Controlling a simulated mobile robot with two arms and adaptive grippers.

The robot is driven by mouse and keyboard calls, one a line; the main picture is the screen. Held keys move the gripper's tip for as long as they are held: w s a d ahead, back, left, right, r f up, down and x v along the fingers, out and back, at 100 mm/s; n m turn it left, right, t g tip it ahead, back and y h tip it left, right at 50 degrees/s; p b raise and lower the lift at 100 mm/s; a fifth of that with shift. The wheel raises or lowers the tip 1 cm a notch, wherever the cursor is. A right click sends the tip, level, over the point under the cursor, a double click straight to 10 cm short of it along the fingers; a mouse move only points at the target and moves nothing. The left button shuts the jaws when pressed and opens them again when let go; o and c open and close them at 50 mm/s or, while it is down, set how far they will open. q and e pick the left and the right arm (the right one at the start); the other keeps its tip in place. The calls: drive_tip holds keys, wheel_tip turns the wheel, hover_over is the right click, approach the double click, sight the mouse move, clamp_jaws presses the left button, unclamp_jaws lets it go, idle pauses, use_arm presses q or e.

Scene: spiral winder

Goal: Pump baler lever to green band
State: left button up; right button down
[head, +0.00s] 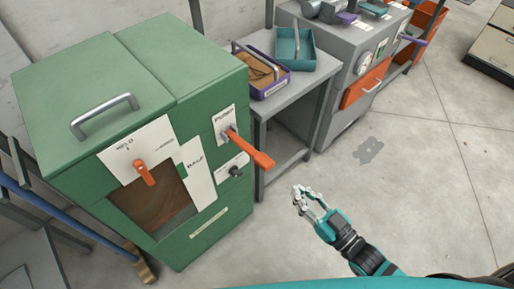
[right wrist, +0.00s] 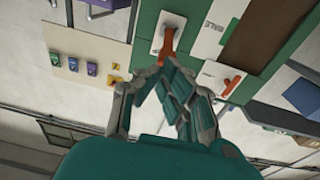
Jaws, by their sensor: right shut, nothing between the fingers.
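The green baler (head: 215,235) stands at the left in the head view. Its orange pump lever (head: 252,150) sticks out from a white plate on the right part of the front, tilted down to the right. In the right wrist view the lever (right wrist: 167,42) shows beyond the fingers, its lower end hidden behind them. A second orange handle (head: 145,173) sits on a white label above the window. My left gripper is not in view.
A grey table (head: 325,75) with a purple tray (head: 272,88) and a teal tray (head: 308,62) stands right of the baler. Beyond it is a grey machine (head: 335,127) with an orange drawer. The floor at right is clear.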

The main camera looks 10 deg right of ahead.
wheel_tip(320, 180, up, 15)
drive_tip(key=w+a+g+h+p, duration=0.1)
drive_tip(key=g+p, duration=0.3)
drive_tip(key=p, duration=0.5)
drive_tip(key=shift+w+a+f+g+h, duration=0.15)
drive_tip(key=shift+w+a+g+h, duration=0.15)
drive_tip(key=shift+a+h, duration=0.45)
drive_tip(key=shift+d, duration=0.1)
drive_tip(key=p, duration=0.1)
hover_over(268, 160)
wheel_tip(268, 160, down, 3)
drive_tip(key=shift+f, duration=0.2)
wheel_tip(268, 160, down, 4)
drive_tip(key=shift+r+p, duration=0.25)
drive_tip(key=shift+p, duration=0.05)
drive_tip(key=shift+s+f, duration=0.1)
drive_tip(key=shift+f, duration=0.35)
